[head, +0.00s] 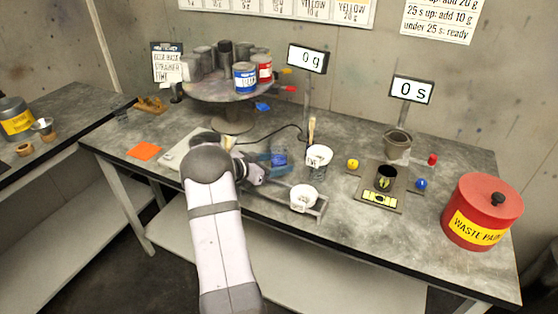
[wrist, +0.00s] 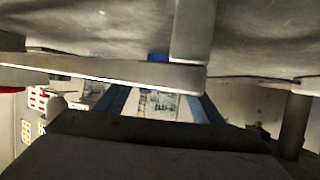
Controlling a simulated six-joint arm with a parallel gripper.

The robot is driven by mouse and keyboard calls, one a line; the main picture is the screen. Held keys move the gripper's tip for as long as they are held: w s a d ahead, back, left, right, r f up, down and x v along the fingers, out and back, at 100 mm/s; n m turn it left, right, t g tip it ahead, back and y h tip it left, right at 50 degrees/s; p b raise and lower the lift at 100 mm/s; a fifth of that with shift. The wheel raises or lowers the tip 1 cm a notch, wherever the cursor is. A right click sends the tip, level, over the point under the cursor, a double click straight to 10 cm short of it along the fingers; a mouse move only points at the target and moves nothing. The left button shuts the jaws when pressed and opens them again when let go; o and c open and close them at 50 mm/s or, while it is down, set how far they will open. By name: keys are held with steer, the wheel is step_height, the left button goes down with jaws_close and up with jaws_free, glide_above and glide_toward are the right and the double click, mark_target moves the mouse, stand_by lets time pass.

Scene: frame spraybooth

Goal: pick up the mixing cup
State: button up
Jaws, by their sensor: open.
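Two white cups with dark markings stand right of my gripper in the head view, and I cannot tell which is the mixing cup. The rear white cup (head: 319,157) has a wooden-handled brush beside or in it. The front white cup (head: 303,198) stands near the bench's front edge at a grey bracket. My gripper (head: 272,160) is low over the bench, left of both cups, partly hidden by my arm. In the wrist view its blue fingers (wrist: 158,101) are spread apart. No cup shows clearly between them, and a grey bar crosses in front.
A round stand (head: 222,88) with several cans is behind my arm. A grey pot (head: 397,146), a dark cup (head: 386,178) on a plate, and a red waste can (head: 481,212) stand to the right. Displays read 0 g (head: 307,58) and 0 s (head: 411,90).

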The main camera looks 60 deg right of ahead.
steer(key=shift+x, duration=0.85)
steer(key=c, duration=1.2)
steer(key=shift+r, duration=0.2)
step_height(320, 180, up, 18)
